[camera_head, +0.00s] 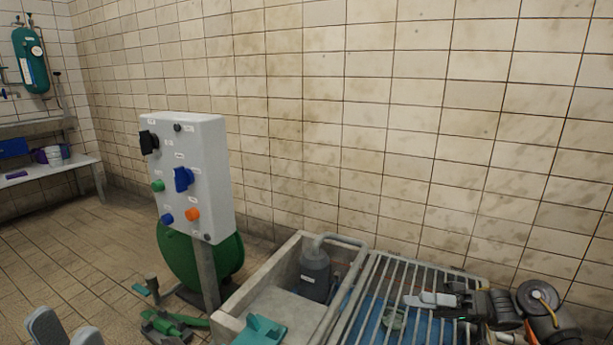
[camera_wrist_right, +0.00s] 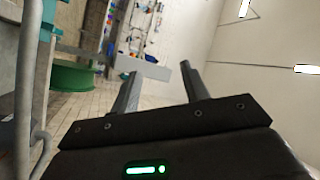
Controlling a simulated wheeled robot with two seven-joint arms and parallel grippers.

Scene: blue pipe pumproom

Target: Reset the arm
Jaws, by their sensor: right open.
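My left gripper (camera_head: 64,332) shows at the bottom left of the head view, with its two grey fingertips apart and nothing seen between them. Its arm is out of the picture. My right gripper (camera_head: 430,299) is at the lower right, pointing left above the slatted metal rack (camera_head: 386,275). In the right wrist view its two fingers (camera_wrist_right: 160,90) are apart, with no object between them.
A white control box (camera_head: 190,220) with knobs stands on a post beside a green round container (camera_head: 172,256). A concrete basin (camera_head: 262,285) holds a grey bottle (camera_head: 315,275). Green tools (camera_head: 172,324) lie on the tiled floor. A bench (camera_head: 50,168) is at far left.

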